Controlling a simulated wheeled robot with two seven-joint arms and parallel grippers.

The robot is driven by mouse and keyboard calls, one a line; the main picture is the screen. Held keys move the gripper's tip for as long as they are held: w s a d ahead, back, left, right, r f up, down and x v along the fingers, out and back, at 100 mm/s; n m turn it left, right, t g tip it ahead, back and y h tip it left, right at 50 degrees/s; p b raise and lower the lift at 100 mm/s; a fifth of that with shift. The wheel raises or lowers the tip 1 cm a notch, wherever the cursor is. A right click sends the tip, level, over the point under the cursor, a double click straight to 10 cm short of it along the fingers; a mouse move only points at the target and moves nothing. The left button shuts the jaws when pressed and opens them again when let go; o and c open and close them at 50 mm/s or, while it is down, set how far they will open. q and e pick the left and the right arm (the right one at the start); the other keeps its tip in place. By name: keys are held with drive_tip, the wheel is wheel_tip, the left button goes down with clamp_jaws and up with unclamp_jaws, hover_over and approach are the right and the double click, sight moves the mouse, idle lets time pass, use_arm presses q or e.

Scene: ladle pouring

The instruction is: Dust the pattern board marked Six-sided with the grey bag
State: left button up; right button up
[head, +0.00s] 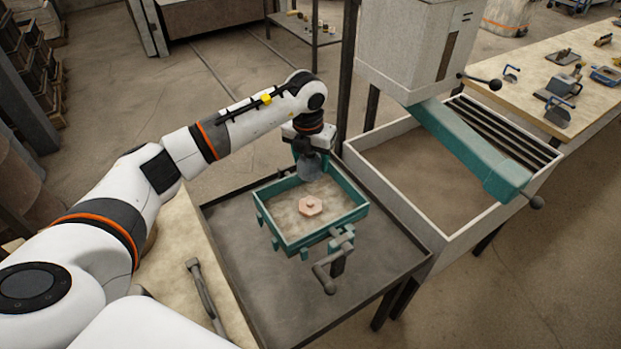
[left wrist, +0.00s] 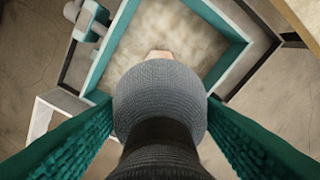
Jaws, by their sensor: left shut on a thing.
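My left gripper (head: 308,153) is shut on the grey bag (head: 313,167). The bag hangs over the far edge of a teal-framed box (head: 265,224). In the left wrist view the bag (left wrist: 160,95) fills the middle, between the two teal fingers (left wrist: 152,140). A pinkish six-sided piece (head: 311,205) with a small raised middle lies on the pale surface inside the box. In the left wrist view the bag hides most of that piece (left wrist: 159,55). No marking can be read on it. My right gripper is not in view.
The box stands on a dark tray table (head: 270,310), with a crank (head: 329,279) at its front. A bar-shaped tool (head: 205,295) lies on the pale bench at left.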

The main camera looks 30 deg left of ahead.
use_arm(q)
wheel_tip(320, 180, down, 5)
drive_tip(key=b, duration=0.4)
drive_tip(key=shift+s, duration=0.1)
wheel_tip(320, 180, up, 5)
drive_tip(key=p, duration=0.3)
drive_tip(key=shift+p, duration=0.3)
drive_tip(key=shift+r, duration=0.2)
wheel_tip(320, 180, down, 5)
drive_tip(key=b, duration=0.4)
drive_tip(key=shift+f, duration=0.25)
wheel_tip(320, 180, up, 5)
drive_tip(key=p, duration=0.3)
drive_tip(key=shift+r, duration=0.35)
drive_tip(key=shift+s+d+f, duration=0.1)
drive_tip(key=shift+f, duration=0.15)
